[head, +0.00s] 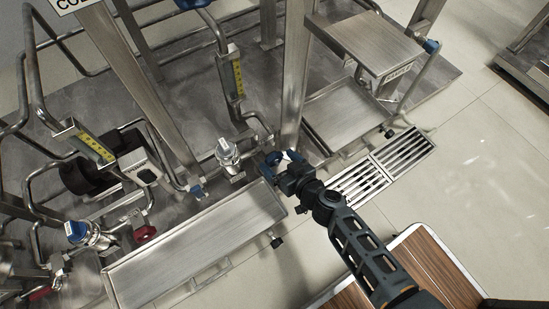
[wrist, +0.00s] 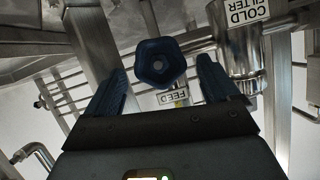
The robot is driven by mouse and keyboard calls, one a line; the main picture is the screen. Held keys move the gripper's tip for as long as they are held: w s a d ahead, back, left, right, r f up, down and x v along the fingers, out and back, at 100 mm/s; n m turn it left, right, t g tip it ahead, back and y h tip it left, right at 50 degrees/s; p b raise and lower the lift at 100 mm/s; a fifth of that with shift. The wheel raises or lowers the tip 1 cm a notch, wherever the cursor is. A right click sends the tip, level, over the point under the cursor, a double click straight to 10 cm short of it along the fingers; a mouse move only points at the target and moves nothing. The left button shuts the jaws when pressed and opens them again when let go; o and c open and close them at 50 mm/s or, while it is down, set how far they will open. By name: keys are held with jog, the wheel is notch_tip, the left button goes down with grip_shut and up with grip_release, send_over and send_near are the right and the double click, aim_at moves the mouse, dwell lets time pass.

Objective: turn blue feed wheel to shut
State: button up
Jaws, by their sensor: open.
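The blue feed wheel (wrist: 160,63) is a small dark-blue handwheel, seen face-on in the wrist view, ahead of my fingertips and roughly centred between them. A yellow-and-white label reading FEED (wrist: 173,97) sits just below it there. My gripper (wrist: 162,85) is open, with one blue finger on each side and nothing between them. In the head view the wheel (head: 274,158) shows just beyond my gripper (head: 283,165), partly hidden by it. Whether the fingers touch the wheel cannot be told, but a gap shows on each side in the wrist view.
A steel column (head: 292,75) stands close behind the wheel. A steel drip tray (head: 195,245) lies left of my gripper. A red handwheel (head: 145,234) and a steel housing (head: 228,152) are further left. Floor grating (head: 403,151) lies right. A vessel labelled COLD FILTER (wrist: 240,60) is close on the right.

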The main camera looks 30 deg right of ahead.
jog(key=shift+x, duration=1.4)
jog(key=shift+c, duration=0.3)
jog(key=c, duration=0.9)
jog(key=shift+c, duration=0.2)
